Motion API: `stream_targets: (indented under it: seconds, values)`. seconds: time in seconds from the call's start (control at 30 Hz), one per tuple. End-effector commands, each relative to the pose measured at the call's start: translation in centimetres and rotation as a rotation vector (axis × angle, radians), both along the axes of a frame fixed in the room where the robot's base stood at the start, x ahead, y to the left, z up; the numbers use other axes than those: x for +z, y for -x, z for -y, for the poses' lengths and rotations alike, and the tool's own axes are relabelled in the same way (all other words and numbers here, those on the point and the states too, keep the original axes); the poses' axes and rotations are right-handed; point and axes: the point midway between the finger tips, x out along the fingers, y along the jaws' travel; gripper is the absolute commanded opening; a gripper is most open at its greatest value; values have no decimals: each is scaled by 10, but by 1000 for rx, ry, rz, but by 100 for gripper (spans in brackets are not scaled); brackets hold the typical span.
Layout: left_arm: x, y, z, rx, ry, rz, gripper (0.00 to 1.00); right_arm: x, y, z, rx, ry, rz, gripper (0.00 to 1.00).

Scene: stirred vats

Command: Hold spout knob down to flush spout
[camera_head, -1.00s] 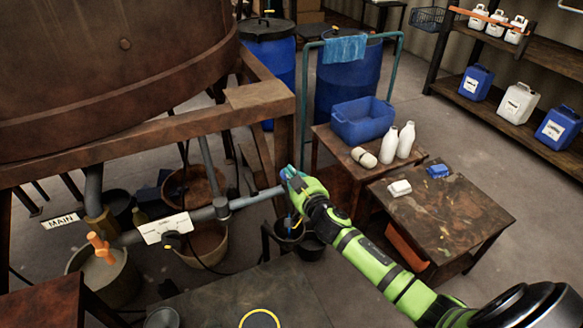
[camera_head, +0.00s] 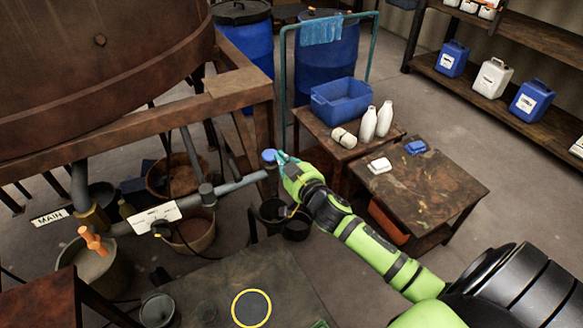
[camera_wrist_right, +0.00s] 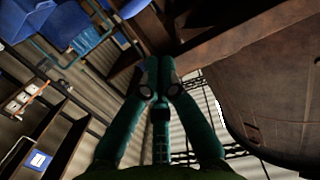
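The blue spout knob (camera_head: 268,155) sits on top of the spout end of the grey pipe (camera_head: 238,184). My right gripper (camera_head: 282,160) is just right of the knob, with its teal fingertips close beside it; I cannot tell if they touch. In the right wrist view the two teal fingers (camera_wrist_right: 161,72) come together at their tips with nothing seen between them, so the gripper looks shut. The knob cannot be made out in that view. Black buckets (camera_head: 272,213) stand below the spout. My left gripper is not in view.
An orange valve handle (camera_head: 92,239) and a MAIN sign (camera_head: 48,217) are at the left. A large rusty vat (camera_head: 100,75) stands above on a frame. A table (camera_head: 440,195) with small boxes is right of my arm. A dark table (camera_head: 215,290) is in front.

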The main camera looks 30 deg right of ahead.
Motion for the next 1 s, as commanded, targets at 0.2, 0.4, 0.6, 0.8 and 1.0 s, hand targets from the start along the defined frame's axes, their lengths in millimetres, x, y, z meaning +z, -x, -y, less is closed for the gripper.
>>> stream_targets:
  seconds: [0.2, 0.4, 0.6, 0.8, 1.0]
  values:
    - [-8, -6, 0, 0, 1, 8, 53, 3, 32, -1, 0, 1, 1, 0]
    - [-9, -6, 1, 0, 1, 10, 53, 7, 43, -2, -1, 0, 2, 0]
    - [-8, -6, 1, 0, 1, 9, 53, 7, 43, -2, -1, 1, 3, 0]
    - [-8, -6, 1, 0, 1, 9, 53, 7, 43, -2, -1, 1, 3, 0]
    - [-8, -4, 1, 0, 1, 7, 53, 0, 43, -1, -3, 3, -10, 0]
